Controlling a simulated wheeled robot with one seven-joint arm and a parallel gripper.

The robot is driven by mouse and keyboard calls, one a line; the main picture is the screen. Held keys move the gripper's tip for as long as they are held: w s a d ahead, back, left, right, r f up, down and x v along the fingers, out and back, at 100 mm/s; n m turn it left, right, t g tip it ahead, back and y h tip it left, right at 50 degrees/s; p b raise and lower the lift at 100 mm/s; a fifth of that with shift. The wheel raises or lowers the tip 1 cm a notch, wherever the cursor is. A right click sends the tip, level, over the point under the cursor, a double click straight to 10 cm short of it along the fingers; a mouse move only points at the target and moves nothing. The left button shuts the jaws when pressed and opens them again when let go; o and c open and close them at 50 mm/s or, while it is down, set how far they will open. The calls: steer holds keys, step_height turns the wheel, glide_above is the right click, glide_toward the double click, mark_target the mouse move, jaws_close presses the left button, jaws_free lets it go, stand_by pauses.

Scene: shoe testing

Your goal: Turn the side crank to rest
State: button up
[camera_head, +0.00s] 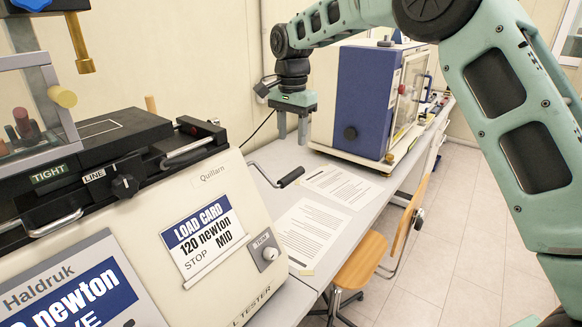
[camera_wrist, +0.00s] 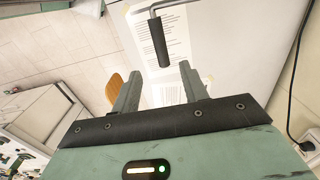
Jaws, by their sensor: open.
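The side crank (camera_head: 290,177) sticks out from the far right side of the cream tester (camera_head: 215,185). It has a bent metal rod and a black cylindrical grip that points to the right and slightly up. Its hub is hidden behind the tester. My gripper (camera_head: 293,134) is open and empty, fingers down, above the bench behind the crank. In the wrist view the crank (camera_wrist: 159,42) hangs just beyond the gap between my fingertips (camera_wrist: 160,80), apart from both.
A blue and cream cabinet (camera_head: 365,102) stands on the bench behind my gripper. Printed sheets (camera_head: 312,228) lie flat under and beside the crank. A wooden chair (camera_head: 360,262) stands at the bench's right edge. A cable (camera_head: 258,130) runs along the wall side.

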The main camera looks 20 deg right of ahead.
mark_target(292, 173)
step_height(292, 173, down, 11)
steer(key=p, duration=0.3)
steer(key=shift+f, duration=0.1)
steer(key=shift+c, duration=0.3)
jaws_close()
